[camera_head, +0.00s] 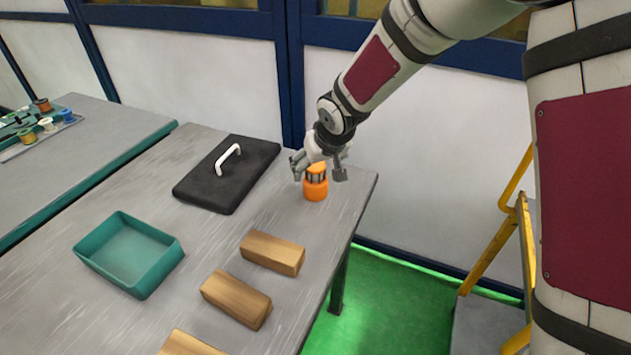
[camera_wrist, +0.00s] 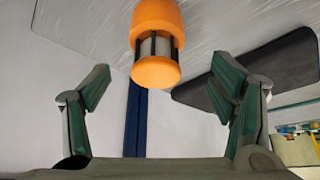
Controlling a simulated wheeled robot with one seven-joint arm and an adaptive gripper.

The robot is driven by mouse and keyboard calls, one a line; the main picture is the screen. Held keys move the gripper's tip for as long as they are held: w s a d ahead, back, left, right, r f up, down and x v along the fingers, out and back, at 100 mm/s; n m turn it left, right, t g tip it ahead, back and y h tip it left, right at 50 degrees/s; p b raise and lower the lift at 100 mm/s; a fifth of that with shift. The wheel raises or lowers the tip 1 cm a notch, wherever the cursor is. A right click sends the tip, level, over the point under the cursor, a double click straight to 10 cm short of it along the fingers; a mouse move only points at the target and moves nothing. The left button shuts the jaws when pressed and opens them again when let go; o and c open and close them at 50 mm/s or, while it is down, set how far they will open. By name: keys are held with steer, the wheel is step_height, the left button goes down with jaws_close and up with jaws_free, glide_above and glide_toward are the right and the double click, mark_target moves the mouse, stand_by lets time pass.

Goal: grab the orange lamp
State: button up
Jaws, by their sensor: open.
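The orange lamp (camera_head: 316,188) stands upright near the far right corner of the grey table. It has orange ends and a pale middle behind dark bars. My gripper (camera_head: 320,172) is at the lamp's top, with one finger on its left and one on its right in the head view. In the wrist view the lamp (camera_wrist: 157,45) shows at the top middle, beyond the fingertips. My gripper (camera_wrist: 165,80) is open there, its two green-padded fingers wide apart with nothing between them. Whether a finger touches the lamp cannot be told.
A black board with a white handle (camera_head: 228,175) lies left of the lamp. A teal tray (camera_head: 128,255) and several wooden blocks (camera_head: 272,252) lie nearer on the table (camera_head: 190,225). Another table with spools (camera_head: 45,125) is at the left. A yellow ladder (camera_head: 495,245) stands right.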

steer(key=shift+w+x, duration=0.15)
steer(key=shift+x, duration=1.7)
steer(key=shift+w+x, duration=0.15)
steer(key=shift+x, duration=1.65)
steer(key=shift+d+r, duration=0.1)
steer(key=shift+d, duration=0.05)
steer(key=c, duration=1.5)
